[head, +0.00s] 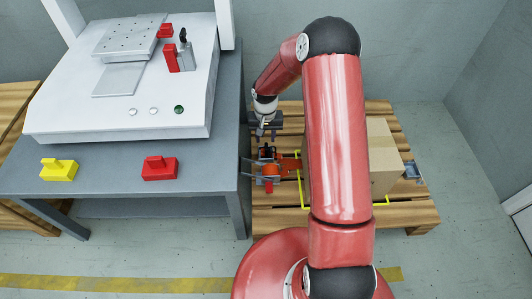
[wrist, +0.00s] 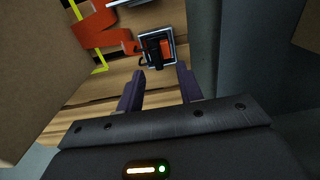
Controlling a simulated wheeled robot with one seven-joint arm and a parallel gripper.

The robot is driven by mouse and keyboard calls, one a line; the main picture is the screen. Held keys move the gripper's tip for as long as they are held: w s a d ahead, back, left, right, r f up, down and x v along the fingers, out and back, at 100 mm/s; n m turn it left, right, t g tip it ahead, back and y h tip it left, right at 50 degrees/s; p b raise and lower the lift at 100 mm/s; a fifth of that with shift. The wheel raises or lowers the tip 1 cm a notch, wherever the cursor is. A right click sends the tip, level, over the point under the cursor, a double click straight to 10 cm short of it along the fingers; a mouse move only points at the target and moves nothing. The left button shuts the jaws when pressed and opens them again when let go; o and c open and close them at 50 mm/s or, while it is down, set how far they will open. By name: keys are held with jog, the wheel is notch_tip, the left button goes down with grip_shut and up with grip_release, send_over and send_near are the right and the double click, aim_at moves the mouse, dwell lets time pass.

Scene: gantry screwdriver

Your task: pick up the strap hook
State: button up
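On the pallet, a metal buckle or ratchet piece (head: 262,180) with black and orange-red parts lies at the left end of an orange strap (head: 290,164). I cannot tell which part of it is the strap hook. In the wrist view the metal piece (wrist: 143,48) is a squarish frame with black and orange inside, ahead of my fingers and apart from them. The orange strap (wrist: 97,24) lies to its left. My gripper (head: 266,134) is above and behind the metal piece in the head view. Its two dark fingers (wrist: 158,88) are apart with nothing between them.
A cardboard box (head: 384,155) stands on the wooden pallet (head: 280,222), with yellow edging (head: 316,206) by its base. Another metal piece (head: 412,170) is at its right. A grey table (head: 105,190) with a white machine (head: 60,120) stands close on the left.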

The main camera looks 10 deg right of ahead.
aim_at(266, 146)
jog(key=f, duration=0.3)
jog(key=f+b, duration=0.1)
jog(key=f, duration=0.2)
jog(key=shift+s+d, duration=0.1)
jog(key=shift+s, duration=0.1)
grip_shut()
